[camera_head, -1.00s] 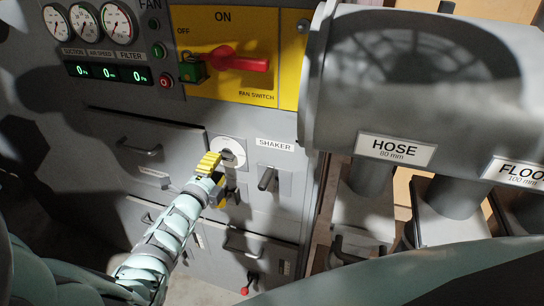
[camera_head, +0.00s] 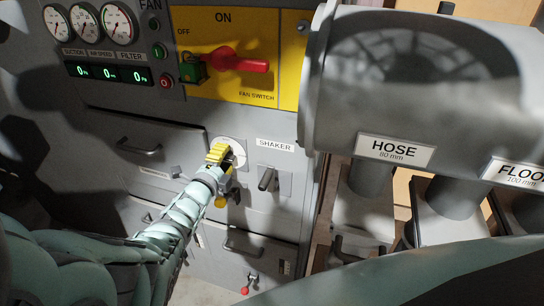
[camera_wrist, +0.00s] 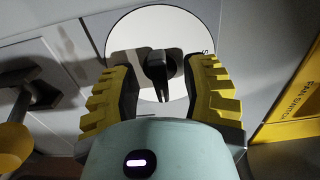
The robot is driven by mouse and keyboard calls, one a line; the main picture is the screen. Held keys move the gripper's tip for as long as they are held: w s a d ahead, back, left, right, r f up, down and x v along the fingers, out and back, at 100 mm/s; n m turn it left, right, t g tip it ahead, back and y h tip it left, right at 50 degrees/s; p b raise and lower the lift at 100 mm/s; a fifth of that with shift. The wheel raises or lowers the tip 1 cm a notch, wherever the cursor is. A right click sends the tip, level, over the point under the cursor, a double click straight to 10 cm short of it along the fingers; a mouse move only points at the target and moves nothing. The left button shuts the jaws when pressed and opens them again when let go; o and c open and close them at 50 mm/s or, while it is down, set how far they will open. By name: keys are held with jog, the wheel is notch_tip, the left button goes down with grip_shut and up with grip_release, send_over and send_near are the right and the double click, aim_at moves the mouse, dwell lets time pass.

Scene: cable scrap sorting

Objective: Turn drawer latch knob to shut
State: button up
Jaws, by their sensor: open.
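The latch knob (camera_wrist: 157,72) is a dark bar on a round white plate (camera_wrist: 183,31), beside the upper drawer (camera_head: 110,137). In the wrist view the knob stands between the two yellow ribbed fingers of my gripper (camera_wrist: 160,88). The fingers are apart, with a gap on each side of the knob, and seem not to touch it. In the head view my gripper (camera_head: 222,155) is in front of the plate and hides most of the knob and the plate's lower part. The plate's lettering is mostly hidden.
The shaker lever (camera_head: 266,179) sticks out close to the right of my gripper. The yellow fan switch panel (camera_head: 250,95) with its red handle (camera_head: 240,64) is above. A lower drawer handle (camera_head: 243,247) and a red-tipped lever (camera_head: 250,283) are below.

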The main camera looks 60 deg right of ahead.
grip_shut()
dwell(0.3)
jog(key=shift+a+n, duration=0.1)
jog(key=shift+n, duration=0.3)
jog(key=n, duration=0.3)
jog(key=shift+w+p, duration=0.15)
jog(key=shift+p, duration=0.2)
jog(key=n+p, duration=0.1)
jog(key=n, duration=0.5)
jog(key=shift+f+n, duration=0.15)
jog(key=shift+n, duration=1.05)
dwell(0.5)
